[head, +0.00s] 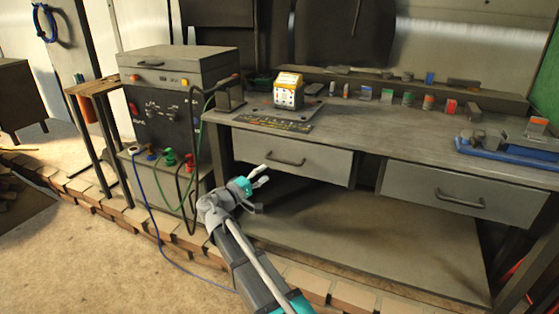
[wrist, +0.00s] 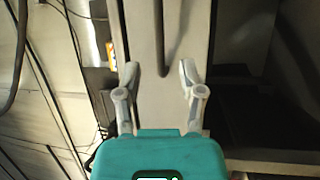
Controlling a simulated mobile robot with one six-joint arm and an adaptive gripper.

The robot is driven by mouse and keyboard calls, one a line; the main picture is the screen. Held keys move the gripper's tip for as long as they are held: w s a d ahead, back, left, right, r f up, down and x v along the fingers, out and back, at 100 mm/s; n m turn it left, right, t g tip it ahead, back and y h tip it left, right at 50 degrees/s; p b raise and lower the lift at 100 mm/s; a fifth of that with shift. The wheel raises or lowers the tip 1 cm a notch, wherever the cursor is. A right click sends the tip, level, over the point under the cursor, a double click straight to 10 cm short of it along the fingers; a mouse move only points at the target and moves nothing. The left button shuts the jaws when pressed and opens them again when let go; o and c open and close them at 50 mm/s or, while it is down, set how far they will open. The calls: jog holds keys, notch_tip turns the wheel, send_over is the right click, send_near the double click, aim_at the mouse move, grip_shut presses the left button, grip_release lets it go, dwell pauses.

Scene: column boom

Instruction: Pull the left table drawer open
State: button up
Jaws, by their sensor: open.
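The left table drawer (head: 325,166) has a pale grey front under the left part of the workbench, and looks shut. Its dark bar handle (head: 285,162) is near the middle of that front. My gripper (head: 262,177) is open and empty, in front of the drawer, a little left of and below the handle in the head view. In the wrist view the drawer front (wrist: 180,110) shows between and beyond my spread fingers (wrist: 159,72). The handle (wrist: 159,45) runs up from between the fingertips, mostly beyond them. I cannot tell the remaining gap exactly.
The right drawer (head: 432,190) looks shut. The workbench top (head: 370,128) carries a yellow-and-white box (head: 288,90), several small coloured parts and a blue tool (head: 505,145). A control cabinet (head: 170,110) with hanging cables stands left of my gripper. A lower shelf (head: 380,235) lies under the drawers.

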aim_at(280, 162)
jog(key=p+x, duration=0.1)
jog(key=x, duration=0.7)
jog(key=shift+w+d, duration=0.1)
jog(key=shift+w, duration=0.05)
grip_shut()
